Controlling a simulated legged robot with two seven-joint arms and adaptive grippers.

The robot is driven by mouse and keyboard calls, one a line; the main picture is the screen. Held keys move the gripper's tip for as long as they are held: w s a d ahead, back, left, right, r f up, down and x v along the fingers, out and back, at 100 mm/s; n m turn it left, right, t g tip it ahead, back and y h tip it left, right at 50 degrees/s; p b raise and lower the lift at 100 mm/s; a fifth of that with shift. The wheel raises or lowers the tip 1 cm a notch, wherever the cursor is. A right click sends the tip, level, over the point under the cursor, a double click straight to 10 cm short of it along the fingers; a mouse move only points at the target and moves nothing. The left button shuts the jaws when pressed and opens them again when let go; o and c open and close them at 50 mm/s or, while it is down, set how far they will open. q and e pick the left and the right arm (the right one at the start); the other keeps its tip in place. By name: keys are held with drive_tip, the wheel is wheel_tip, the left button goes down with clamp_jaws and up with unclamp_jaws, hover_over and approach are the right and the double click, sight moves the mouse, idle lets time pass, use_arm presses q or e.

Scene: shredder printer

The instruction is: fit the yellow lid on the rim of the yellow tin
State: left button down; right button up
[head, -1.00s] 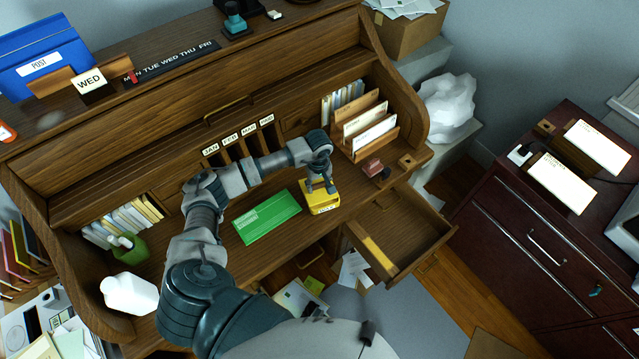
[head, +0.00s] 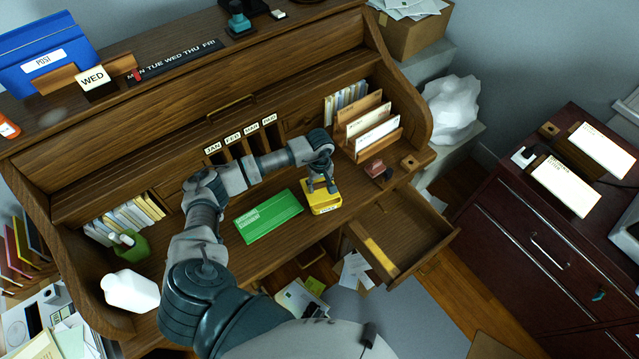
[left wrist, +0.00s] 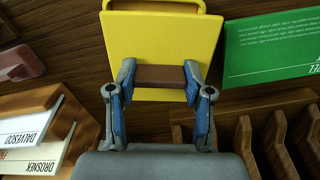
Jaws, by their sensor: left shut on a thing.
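My left gripper (head: 323,188) points down over the yellow tin (head: 326,209) at the front right of the desk. It is shut on the brown grip (left wrist: 160,76) of the yellow lid (left wrist: 160,38), between both fingertips in the left wrist view. The lid is a flat yellow rectangle. In the head view, lid and tin look like one yellow block with a pale label on the front. The lid hides the tin's rim, and I cannot tell whether it is seated or slightly above. My right gripper is not in view.
A green booklet (head: 269,216) lies just left of the tin. A letter rack (head: 372,130) and a red-brown stamp (head: 375,168) are behind and right. An open drawer (head: 412,229) juts out at the right. Month-labelled slots (head: 240,146) stand behind.

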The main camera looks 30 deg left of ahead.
use_arm(q)
drive_tip(key=shift+d, duration=0.25)
drive_tip(key=shift+d+r, duration=0.15)
drive_tip(key=shift+d, duration=0.45)
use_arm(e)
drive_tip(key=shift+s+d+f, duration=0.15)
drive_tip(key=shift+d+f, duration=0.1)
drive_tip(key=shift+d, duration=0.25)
use_arm(q)
drive_tip(key=shift+a, duration=0.3)
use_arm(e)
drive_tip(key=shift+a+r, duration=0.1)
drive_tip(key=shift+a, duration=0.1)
